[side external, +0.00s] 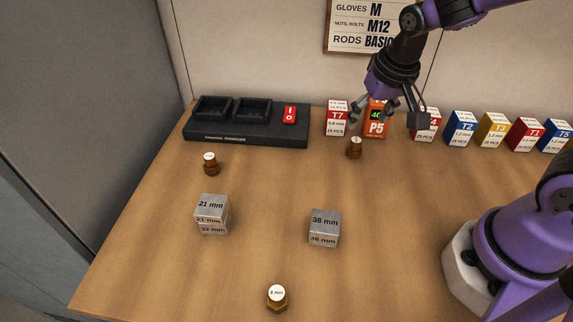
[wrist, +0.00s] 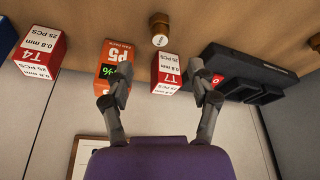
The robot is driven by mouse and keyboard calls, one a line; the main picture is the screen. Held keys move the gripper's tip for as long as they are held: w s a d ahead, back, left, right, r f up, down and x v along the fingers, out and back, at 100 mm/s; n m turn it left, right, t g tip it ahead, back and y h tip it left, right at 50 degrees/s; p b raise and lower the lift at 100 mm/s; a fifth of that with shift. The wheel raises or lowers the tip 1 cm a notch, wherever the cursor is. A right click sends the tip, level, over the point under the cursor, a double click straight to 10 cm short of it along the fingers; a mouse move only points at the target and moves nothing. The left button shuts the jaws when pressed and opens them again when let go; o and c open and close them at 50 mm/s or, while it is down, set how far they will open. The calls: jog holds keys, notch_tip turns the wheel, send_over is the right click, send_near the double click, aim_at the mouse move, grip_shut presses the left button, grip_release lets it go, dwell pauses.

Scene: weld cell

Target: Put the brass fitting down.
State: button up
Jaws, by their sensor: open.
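A brass fitting (side external: 355,148) with a white label on top stands upright on the bench, in front of the red T7 box; it also shows at the top of the wrist view (wrist: 159,30). A second brass fitting (side external: 211,164) stands at the left, in front of the black tray. A third (side external: 277,299), labelled on top, stands at the front edge of the side view. My gripper (side external: 385,112) is open and empty, above and behind the nearest fitting, over the boxes. In the wrist view its spread fingers (wrist: 163,92) are apart from the fitting.
The T7 box (side external: 337,118), orange P5 box (side external: 376,122) and T4 box (side external: 427,124) stand close to my fingers. More coloured boxes line the back right. The black tray (side external: 246,139) has a red switch. Metal blocks (side external: 212,208) (side external: 324,223) stand mid-bench, with clear wood between.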

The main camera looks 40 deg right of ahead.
jog(key=s+a+r+n+t+y, duration=0.1)
jog(key=s+r+n, duration=0.3)
jog(key=s+r, duration=0.4)
jog(key=shift+s+a+t, duration=0.7)
jog(key=shift+a, duration=0.15)
jog(key=shift+o, duration=0.5)
